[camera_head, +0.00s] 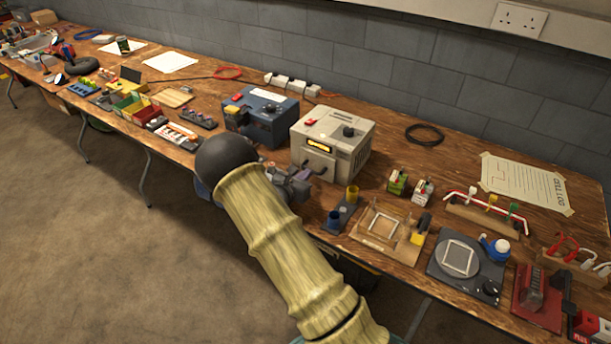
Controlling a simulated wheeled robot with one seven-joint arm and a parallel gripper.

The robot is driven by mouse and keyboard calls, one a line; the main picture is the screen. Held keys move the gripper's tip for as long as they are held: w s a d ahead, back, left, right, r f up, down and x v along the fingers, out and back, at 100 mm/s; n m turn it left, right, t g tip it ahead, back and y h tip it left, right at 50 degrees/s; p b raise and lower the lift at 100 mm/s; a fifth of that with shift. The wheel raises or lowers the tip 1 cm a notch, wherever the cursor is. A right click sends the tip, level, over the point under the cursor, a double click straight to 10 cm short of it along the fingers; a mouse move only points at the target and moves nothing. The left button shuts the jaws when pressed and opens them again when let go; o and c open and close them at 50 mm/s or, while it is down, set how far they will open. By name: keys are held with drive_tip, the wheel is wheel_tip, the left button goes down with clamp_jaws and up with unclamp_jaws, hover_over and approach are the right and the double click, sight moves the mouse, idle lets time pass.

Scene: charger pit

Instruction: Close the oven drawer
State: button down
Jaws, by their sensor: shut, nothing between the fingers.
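The cream box with a yellow display and a dark knob (345,132) looks like the oven. It stands on the workbench in the head view. Its lower front panel (318,163) faces my arm. I cannot tell how far its drawer stands out, as the area in front is small and partly covered. My gripper (300,184) is just in front of the oven's lower front, at the bench's front edge. It is shut with nothing held. My arm partly hides it, and I cannot tell whether it touches the drawer.
A blue box (267,124) stands close left of the oven. A black cable coil (424,134) lies behind right. Bare floor (90,250) lies in front of the bench at left.

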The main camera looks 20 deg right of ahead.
drive_tip(key=shift+a+r, duration=0.15)
drive_tip(key=shift+r, duration=0.25)
drive_tip(key=f+v, duration=0.1)
drive_tip(key=v, duration=1.2)
drive_tip(key=shift+s+a+p, duration=0.25)
drive_tip(key=shift+s+p, duration=0.05)
drive_tip(key=shift+r, duration=0.1)
